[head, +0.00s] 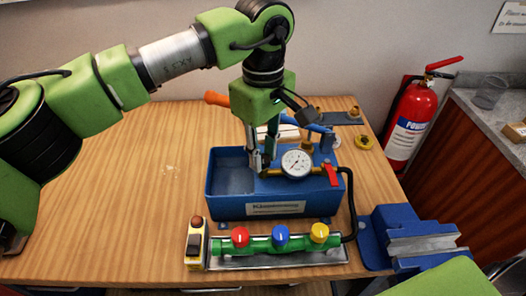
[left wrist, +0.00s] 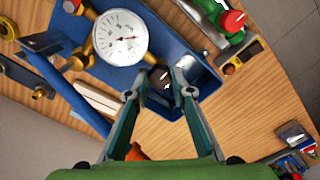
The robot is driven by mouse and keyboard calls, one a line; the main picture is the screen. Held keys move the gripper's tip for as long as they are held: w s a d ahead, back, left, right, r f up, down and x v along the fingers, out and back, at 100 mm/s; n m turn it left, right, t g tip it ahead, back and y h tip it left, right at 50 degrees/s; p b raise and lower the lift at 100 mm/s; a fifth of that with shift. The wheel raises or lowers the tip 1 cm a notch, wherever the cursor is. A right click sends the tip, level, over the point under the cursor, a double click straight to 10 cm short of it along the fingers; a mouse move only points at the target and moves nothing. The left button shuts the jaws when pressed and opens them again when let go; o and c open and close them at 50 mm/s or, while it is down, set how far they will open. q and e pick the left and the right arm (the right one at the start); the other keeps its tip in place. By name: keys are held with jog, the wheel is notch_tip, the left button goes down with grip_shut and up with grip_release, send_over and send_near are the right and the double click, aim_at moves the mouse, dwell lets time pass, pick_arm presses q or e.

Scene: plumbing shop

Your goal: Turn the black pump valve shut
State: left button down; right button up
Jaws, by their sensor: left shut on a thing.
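The blue pump (head: 262,208) stands on the wooden table with an open tank on its left and a gauge (head: 296,163) on its top. The black pump valve (left wrist: 160,78) is a small dark round knob beside the gauge. My left gripper (head: 262,164) comes down on the pump from above, just left of the gauge. In the left wrist view its fingertips (left wrist: 160,92) are on either side of the black knob, shut on it. In the head view the fingers mostly hide the knob. My right gripper is not in view.
A red lever (head: 332,174) is right of the gauge. In front lies a manifold with red, blue and yellow knobs (head: 281,241), with a yellow switch box (head: 196,243) at its left. A blue vise (head: 412,238) is at right. The table's left side is clear.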

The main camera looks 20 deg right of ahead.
aim_at(263, 158)
pick_arm(q)
jog(key=c, duration=1.8)
grip_release()
jog(key=shift+o, duration=0.2)
notch_tip(263, 158, up, 12)
